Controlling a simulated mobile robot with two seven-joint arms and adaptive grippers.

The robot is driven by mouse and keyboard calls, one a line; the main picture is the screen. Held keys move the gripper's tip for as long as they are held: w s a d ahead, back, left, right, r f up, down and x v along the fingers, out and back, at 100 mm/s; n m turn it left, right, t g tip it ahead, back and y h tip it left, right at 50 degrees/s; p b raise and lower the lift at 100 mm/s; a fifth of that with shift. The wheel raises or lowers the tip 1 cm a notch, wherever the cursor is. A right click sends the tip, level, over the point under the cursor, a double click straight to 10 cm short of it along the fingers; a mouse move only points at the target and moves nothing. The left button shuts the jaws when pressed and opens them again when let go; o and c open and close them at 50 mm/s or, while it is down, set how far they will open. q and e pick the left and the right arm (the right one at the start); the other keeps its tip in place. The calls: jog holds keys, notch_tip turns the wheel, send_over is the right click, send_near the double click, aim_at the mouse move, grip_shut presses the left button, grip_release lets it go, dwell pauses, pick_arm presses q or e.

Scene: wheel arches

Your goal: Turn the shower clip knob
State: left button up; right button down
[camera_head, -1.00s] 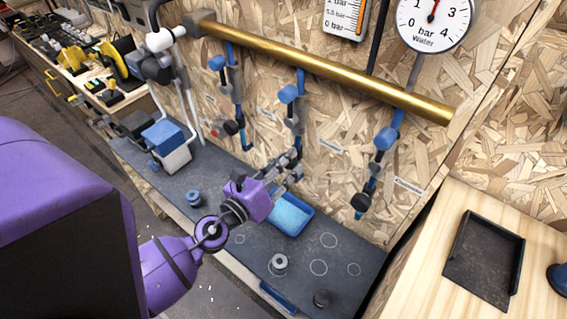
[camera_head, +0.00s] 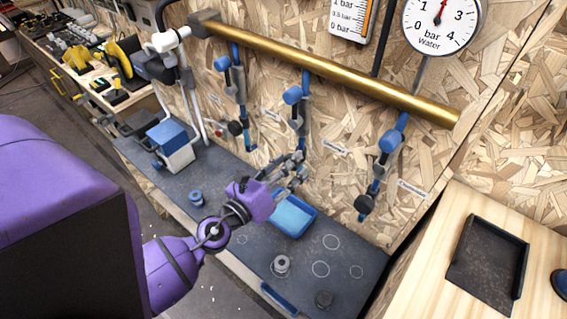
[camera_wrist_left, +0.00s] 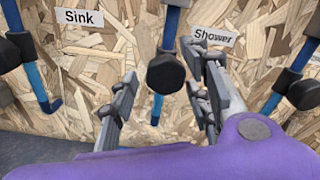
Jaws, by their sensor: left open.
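The black shower clip knob (camera_wrist_left: 165,73) is on the blue shower pipe, left of the label "Shower" (camera_wrist_left: 215,36) in the left wrist view. In the head view the shower pipe (camera_head: 304,88) is the middle of three hanging from the brass pipe; its knob is hidden there by my gripper. My left gripper (camera_head: 297,168) is open in front of this pipe. In the left wrist view its fingers (camera_wrist_left: 163,88) stand apart, one on each side of the knob. I cannot tell whether they touch it. My right gripper is not in view.
Neighbouring pipes carry black knobs on the left (camera_head: 235,128) and right (camera_head: 364,204). The brass pipe (camera_head: 330,68) runs above. A dark shelf (camera_head: 345,245) below holds a blue tray (camera_head: 293,214) and small round parts. A water gauge (camera_head: 442,22) hangs upper right.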

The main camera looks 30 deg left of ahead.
pick_arm(q)
jog(key=s+a, duration=0.1)
jog(key=s, duration=1.1)
jog(key=shift+a, duration=0.35)
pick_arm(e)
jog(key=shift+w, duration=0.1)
pick_arm(q)
jog(key=s+a+f+n+g+y+p, duration=0.1)
jog(key=s+a+f+n+g+y, duration=0.15)
jog(key=f+n, duration=0.55)
jog(key=s+a+f+n+g+y, duration=0.1)
jog(key=s+f+n+g+y, duration=0.15)
jog(key=f+n, duration=0.55)
jog(key=s+d+f+n+g+h+p, duration=0.2)
jog(key=s+d+n, duration=0.9)
jog(key=n, duration=0.6)
notch_tip(320, 180, down, 3)
jog(key=shift+s+r+g+h+p, duration=0.25)
jog(key=shift+g+h+p, duration=0.15)
jog(key=shift+g+p, duration=0.5)
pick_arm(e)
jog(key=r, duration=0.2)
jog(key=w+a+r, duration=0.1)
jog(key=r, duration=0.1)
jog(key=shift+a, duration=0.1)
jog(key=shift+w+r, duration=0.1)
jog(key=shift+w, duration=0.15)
